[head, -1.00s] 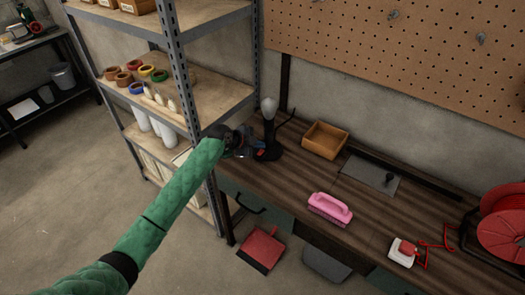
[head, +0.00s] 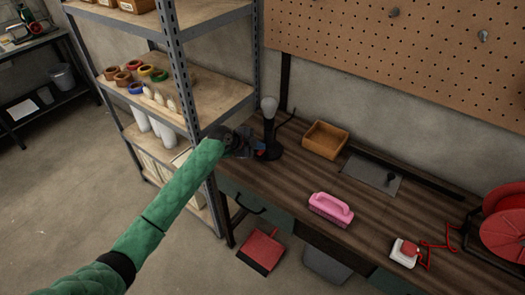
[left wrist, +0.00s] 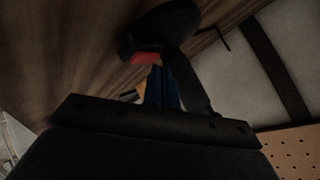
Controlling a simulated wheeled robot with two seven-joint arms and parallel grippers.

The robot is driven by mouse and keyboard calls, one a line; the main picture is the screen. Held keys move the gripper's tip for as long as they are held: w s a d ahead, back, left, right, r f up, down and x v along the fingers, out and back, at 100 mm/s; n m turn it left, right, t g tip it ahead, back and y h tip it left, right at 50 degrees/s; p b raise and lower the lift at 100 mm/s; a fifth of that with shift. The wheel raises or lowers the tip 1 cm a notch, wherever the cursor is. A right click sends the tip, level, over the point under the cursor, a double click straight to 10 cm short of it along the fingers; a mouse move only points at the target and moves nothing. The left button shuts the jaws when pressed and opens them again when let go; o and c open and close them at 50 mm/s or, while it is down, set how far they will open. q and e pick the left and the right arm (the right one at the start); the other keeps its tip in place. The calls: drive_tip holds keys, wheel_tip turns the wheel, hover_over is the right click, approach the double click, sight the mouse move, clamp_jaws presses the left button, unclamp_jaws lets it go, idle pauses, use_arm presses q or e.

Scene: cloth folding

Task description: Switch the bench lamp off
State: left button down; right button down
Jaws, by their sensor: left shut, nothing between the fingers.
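The bench lamp stands upright at the left end of the wooden workbench, with a bare bulb (head: 269,106) on a black stem and a round black base (head: 270,153). The bulb looks grey and shows no clear glow. A red switch (left wrist: 146,57) sits on the edge of the base in the left wrist view. My left gripper (head: 256,147) is shut and empty, right beside the base. Its fingertips (left wrist: 160,75) are close to the switch in the left wrist view; I cannot tell whether they touch it. My right gripper is not in view.
A metal shelf (head: 185,85) stands just left of the bench. A red reel (head: 503,238) is at the right. A red dustpan (head: 260,250) is below.

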sight(258, 153)
use_arm(q)
drive_tip(key=shift+f, duration=0.15)
idle(0.7)
drive_tip(key=shift+r, duration=0.7)
drive_tip(key=shift+s+a+r+p, duration=0.15)
drive_tip(key=shift+r+p, duration=0.35)
drive_tip(key=shift+r, duration=0.75)
drive_tip(key=shift+s+a+r+p, duration=0.15)
drive_tip(key=shift+r+p, duration=0.35)
drive_tip(key=shift+r, duration=0.75)
drive_tip(key=shift+d, duration=0.1)
